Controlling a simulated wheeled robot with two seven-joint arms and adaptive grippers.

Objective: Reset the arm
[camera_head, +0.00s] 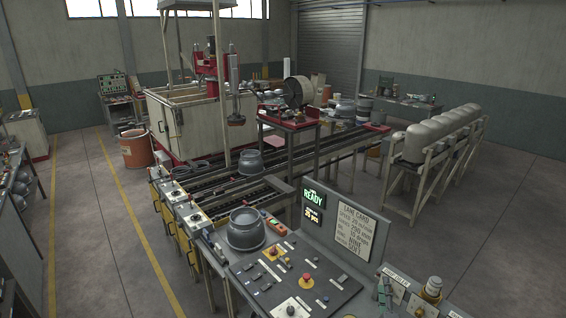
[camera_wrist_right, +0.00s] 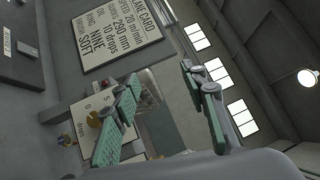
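My right gripper (camera_head: 384,289) shows low in the head view, at the right part of the control console's (camera_head: 305,275) front edge. In the right wrist view, the same gripper (camera_wrist_right: 160,82) has its two green-padded fingers spread wide apart, with nothing between them. It is open and empty. The lane card (camera_wrist_right: 122,40) shows beyond the fingers, tilted in that view. My left gripper is not seen in either view.
The lane card (camera_head: 356,232) stands upright on the console beside a green READY display (camera_head: 315,197). A grey cylinder part (camera_head: 245,230) sits left of the console's buttons; another (camera_head: 250,162) sits on the rail line. Several grey cylinders (camera_head: 440,135) lie on a rack at right.

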